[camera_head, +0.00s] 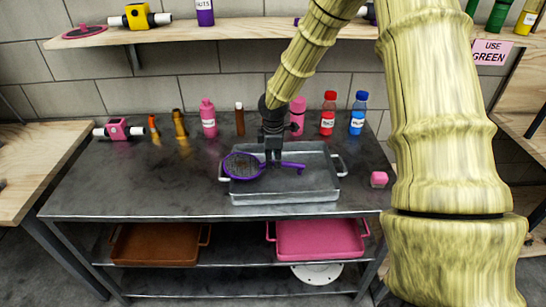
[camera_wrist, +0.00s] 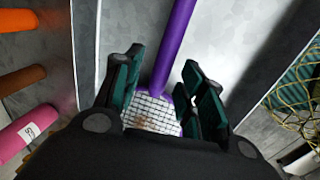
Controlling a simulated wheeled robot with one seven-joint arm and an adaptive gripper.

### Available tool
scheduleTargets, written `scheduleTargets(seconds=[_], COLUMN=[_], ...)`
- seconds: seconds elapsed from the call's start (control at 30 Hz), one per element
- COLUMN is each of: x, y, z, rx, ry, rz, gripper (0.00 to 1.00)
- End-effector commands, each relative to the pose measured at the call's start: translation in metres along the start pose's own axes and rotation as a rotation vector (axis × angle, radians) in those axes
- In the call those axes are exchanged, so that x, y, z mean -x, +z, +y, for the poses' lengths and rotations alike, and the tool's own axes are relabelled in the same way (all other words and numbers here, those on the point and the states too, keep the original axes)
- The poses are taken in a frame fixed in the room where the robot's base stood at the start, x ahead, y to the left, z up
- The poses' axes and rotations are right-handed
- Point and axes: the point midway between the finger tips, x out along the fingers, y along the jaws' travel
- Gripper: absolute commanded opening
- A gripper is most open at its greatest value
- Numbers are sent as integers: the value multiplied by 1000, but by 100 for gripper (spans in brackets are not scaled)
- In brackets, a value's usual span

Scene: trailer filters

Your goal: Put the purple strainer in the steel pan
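The purple strainer (camera_head: 242,167) has a round mesh head and a long handle pointing right. In the head view it lies over the left part of the steel pan (camera_head: 290,196), with its handle across the pan's inside. Whether its left edge rests on the rim or inside, I cannot tell. My gripper (camera_head: 273,160) points down over the pan beside the mesh head. In the wrist view, my gripper's fingers (camera_wrist: 165,95) stand apart, with the strainer's handle and mesh (camera_wrist: 152,112) between and beyond them and gaps on both sides.
Several bottles, including a pink one (camera_head: 208,118), a red one (camera_head: 328,113) and a blue one (camera_head: 358,113), line the table's back. A brown tray (camera_head: 155,246) and a pink tray (camera_head: 318,242) are on the shelf below.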

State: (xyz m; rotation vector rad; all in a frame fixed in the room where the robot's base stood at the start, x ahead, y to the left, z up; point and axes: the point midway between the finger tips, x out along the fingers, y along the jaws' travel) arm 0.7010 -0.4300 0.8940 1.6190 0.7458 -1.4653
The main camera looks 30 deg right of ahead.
Motion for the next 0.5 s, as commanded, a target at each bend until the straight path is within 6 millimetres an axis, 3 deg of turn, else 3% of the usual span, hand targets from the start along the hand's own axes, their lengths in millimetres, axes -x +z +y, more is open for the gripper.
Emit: scheduleTargets(seconds=[0.27, 0.5], x=[6, 32], y=[0, 0], z=[1, 2], rx=[0, 0], ry=[1, 2], rz=[1, 1], gripper=[40, 40])
